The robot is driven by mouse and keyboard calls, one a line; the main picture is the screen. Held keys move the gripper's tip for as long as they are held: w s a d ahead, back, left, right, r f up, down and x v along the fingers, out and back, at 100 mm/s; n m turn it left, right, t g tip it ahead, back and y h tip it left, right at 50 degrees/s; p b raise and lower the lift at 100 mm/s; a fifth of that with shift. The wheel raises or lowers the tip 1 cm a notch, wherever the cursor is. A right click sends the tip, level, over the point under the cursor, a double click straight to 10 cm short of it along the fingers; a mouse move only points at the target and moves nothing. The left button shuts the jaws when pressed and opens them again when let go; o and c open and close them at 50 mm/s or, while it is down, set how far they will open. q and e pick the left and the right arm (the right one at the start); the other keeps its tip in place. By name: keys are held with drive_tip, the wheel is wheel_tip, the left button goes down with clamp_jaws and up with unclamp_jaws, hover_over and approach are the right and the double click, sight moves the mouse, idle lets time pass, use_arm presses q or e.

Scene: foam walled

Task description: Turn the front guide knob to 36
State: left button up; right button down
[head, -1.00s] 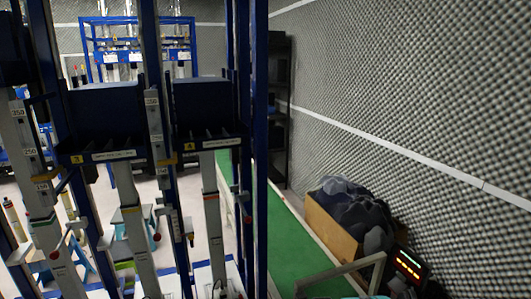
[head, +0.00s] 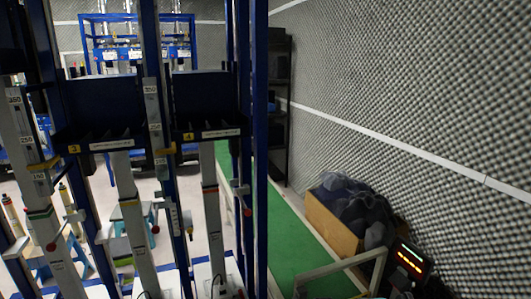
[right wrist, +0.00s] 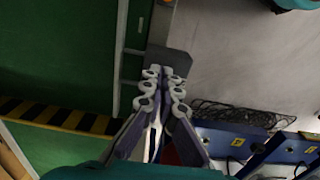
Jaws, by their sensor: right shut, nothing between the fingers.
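No knob that I can identify as the front guide knob shows in either view. In the head view, a blue-framed rig with upright grey numbered scales (head: 152,110) fills the left half. A small red round part (head: 248,211) shows on its right side, but I cannot tell whether it is a knob. My right gripper (right wrist: 164,78) is in the right wrist view, shut and empty, with its grey linked fingers together above the floor. It touches nothing that I can see. My left gripper is not in view.
A box of dark lumps (head: 335,225) and a lit red-orange display (head: 410,259) stand by the foam wall (head: 420,90). A green strip (head: 290,245) runs beside the rig. In the right wrist view, cables (right wrist: 235,114) and blue frame parts (right wrist: 225,140) lie at lower right.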

drive_tip(key=shift+f, duration=0.7)
drive_tip(key=shift+w+a, duration=0.1)
drive_tip(key=shift+a, duration=0.05)
drive_tip(key=shift+a, duration=0.25)
idle(0.3)
drive_tip(key=shift+s+a, duration=0.35)
drive_tip(key=shift+a, duration=0.6)
